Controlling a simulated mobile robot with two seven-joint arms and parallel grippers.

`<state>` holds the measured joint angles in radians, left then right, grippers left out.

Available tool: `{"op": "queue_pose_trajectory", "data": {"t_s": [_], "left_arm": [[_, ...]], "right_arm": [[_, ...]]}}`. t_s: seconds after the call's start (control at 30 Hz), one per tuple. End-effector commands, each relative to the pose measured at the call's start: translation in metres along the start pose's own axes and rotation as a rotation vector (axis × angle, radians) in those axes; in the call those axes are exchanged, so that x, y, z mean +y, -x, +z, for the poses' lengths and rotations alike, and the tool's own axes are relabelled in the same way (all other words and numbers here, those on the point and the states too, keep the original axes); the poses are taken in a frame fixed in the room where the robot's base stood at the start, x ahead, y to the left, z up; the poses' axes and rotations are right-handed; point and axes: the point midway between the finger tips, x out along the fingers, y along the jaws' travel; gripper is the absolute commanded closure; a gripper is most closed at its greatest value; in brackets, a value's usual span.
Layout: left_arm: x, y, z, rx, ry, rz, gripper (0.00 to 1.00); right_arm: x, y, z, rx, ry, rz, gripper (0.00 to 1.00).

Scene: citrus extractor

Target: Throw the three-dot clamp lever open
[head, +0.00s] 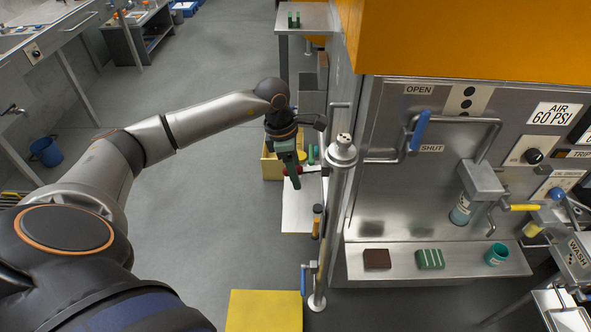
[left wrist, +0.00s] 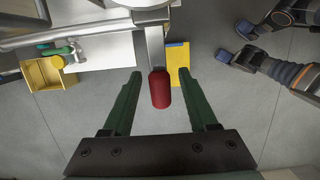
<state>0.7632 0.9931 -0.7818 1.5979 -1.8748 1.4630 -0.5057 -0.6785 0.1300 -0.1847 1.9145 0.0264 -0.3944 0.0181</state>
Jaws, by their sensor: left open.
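The red grip of a lever (left wrist: 160,88) hangs at the end of a flat metal bar in the left wrist view. My left gripper (head: 290,165) is open at the lever. In the left wrist view its green fingers (left wrist: 160,75) stand on either side of the red grip, with gaps on both sides. My right gripper is not in view.
A steel panel with a blue-handled lever (head: 420,131) and a three-dot plate (head: 468,98) stands to the right. A shelf (head: 455,262) below holds two blocks and a teal cup. A yellow bin (head: 272,166) is beyond the gripper; a yellow platform (head: 264,312) is nearer.

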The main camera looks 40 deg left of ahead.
Motion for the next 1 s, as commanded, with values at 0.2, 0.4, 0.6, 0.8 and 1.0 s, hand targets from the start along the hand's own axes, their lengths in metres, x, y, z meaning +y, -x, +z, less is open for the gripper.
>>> {"op": "queue_pose_trajectory", "data": {"t_s": [0.2,0.4,0.6,0.8,1.0], "left_arm": [[0.001,0.011,0.000,-0.001,0.001,0.003,0.41],[0.001,0.051,0.000,-0.003,-0.001,0.006,0.41],[0.001,0.094,0.001,-0.003,0.000,0.005,0.41],[0.000,0.119,0.000,-0.002,0.000,0.002,0.41],[0.000,0.126,0.000,0.000,0.000,0.000,0.41]], "right_arm": [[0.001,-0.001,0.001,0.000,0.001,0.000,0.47],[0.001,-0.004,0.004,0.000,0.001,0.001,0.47],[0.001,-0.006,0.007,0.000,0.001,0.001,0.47],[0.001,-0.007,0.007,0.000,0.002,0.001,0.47],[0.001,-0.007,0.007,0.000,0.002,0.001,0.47]]}}
